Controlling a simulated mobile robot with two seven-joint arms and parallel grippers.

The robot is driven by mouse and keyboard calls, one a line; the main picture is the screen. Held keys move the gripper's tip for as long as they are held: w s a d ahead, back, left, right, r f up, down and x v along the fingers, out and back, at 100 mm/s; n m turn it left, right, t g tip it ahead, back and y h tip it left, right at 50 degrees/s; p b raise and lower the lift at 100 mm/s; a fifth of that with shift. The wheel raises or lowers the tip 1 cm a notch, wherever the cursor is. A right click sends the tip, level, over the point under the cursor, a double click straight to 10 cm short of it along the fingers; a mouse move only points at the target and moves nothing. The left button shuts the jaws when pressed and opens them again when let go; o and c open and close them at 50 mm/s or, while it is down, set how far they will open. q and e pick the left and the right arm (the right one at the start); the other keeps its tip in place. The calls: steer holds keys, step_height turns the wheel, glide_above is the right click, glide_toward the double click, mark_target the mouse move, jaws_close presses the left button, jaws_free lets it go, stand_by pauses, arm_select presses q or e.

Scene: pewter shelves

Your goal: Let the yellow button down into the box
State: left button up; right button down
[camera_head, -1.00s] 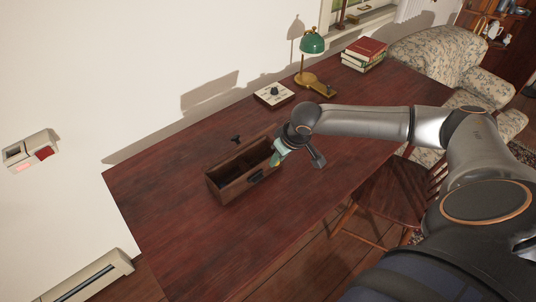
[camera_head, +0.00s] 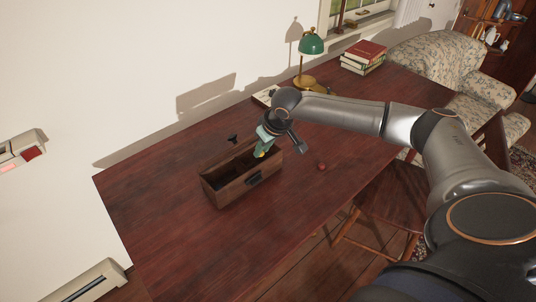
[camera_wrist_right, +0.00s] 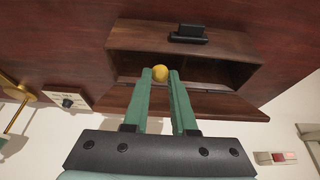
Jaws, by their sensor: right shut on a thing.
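The wooden box (camera_head: 233,190) stands open on the dark red table, with a black handle on its front wall. It also fills the upper part of the right wrist view (camera_wrist_right: 140,42). My right gripper (camera_head: 261,154) points down at the right part of the box's opening. Its green fingers are shut on the yellow button (camera_wrist_right: 160,73), a small round thing between the fingertips. The box's inside is dark and partly hidden by the fingers. I cannot tell how far the button is above the box floor. My left gripper is not in view.
A small red ball (camera_head: 322,167) lies right of the box. A small black thing (camera_head: 233,139) is behind it. A pale dial box (camera_wrist_right: 67,101), a green lamp (camera_head: 312,44) and books (camera_head: 364,56) stand farther back. The table left of the box is clear.

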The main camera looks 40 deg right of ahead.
steer(key=shift+w+b+x, duration=0.15)
steer(key=shift+b+x, duration=0.75)
steer(key=shift+x, duration=0.55)
steer(key=shift+w+b+x, duration=0.15)
steer(key=shift+b+x, duration=0.75)
steer(key=shift+x, duration=0.55)
steer(key=shift+f, duration=0.35)
steer(key=c, duration=0.6)
jaws_free()
steer(key=shift+c, duration=0.2)
